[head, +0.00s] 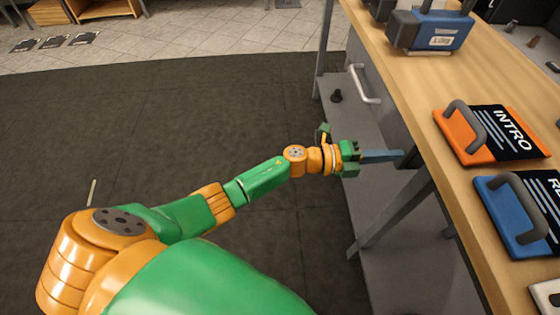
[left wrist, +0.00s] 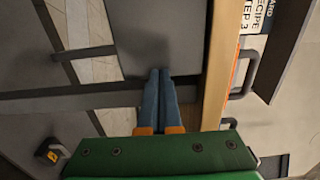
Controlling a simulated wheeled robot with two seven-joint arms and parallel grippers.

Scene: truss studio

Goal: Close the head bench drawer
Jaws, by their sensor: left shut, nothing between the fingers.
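The bench drawer (head: 385,110) is a grey front under the wooden bench top at the right of the head view, with a silver bar handle (head: 365,85). It looks close to the bench edge; I cannot tell how far out it stands. My left gripper (head: 401,157) is shut and empty, its blue fingers together and pointing at the near end of the front. In the left wrist view the shut fingertips (left wrist: 160,71) lie over or against a grey panel (left wrist: 155,35) beside the wooden edge; contact is unclear. My right gripper is out of view.
The bench top (head: 400,70) carries an orange INTRO board (head: 465,148), a blue board (head: 500,222) and a blue handled block (head: 433,32). A grey leg (head: 395,212) stands below the gripper. A small dark object (head: 336,96) sits on the lower shelf. The dark floor left is clear.

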